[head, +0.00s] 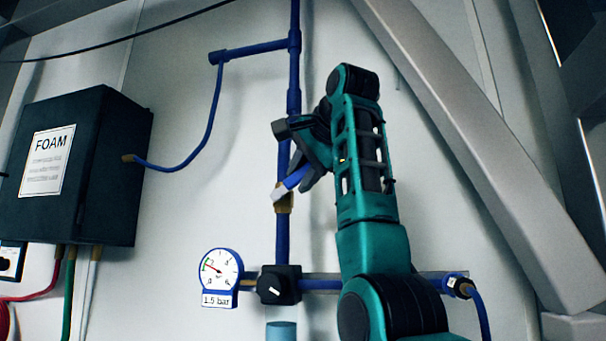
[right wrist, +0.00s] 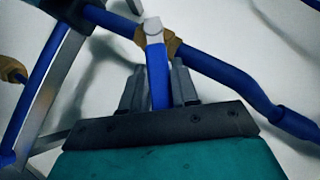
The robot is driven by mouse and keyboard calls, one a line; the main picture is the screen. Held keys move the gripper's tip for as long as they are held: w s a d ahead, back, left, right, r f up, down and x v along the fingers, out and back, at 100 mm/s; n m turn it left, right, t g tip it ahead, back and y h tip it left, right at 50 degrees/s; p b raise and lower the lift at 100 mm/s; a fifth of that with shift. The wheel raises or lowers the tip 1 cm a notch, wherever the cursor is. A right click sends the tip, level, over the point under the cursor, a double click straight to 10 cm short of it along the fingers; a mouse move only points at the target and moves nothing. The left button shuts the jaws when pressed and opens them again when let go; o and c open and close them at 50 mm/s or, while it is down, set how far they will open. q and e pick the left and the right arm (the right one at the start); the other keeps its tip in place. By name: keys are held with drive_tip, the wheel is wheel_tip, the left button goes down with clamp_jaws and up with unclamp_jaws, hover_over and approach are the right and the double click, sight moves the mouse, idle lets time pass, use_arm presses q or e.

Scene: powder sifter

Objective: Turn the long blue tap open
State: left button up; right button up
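The long blue tap has a blue lever handle (head: 296,178) with a pale end, set at a brass valve body (head: 284,203) on the vertical blue pipe. In the head view the handle slants from the valve up into my right gripper (head: 308,168). In the right wrist view the blue handle (right wrist: 159,85) lies between the two fingers of my right gripper (right wrist: 158,75), which appear to touch it on both sides. Its pale end shows beyond the fingertips. Part of the handle is hidden by the fingers in the head view. My left gripper is not in view.
A black FOAM box (head: 75,165) hangs at the left with a thin blue hose. A grey diagonal beam (head: 465,150) crosses the right side.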

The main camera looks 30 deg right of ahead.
drive_tip(key=o, duration=0.3)
drive_tip(key=shift+o, duration=0.2)
drive_tip(key=b+v, duration=0.4)
drive_tip(key=v, duration=0.9)
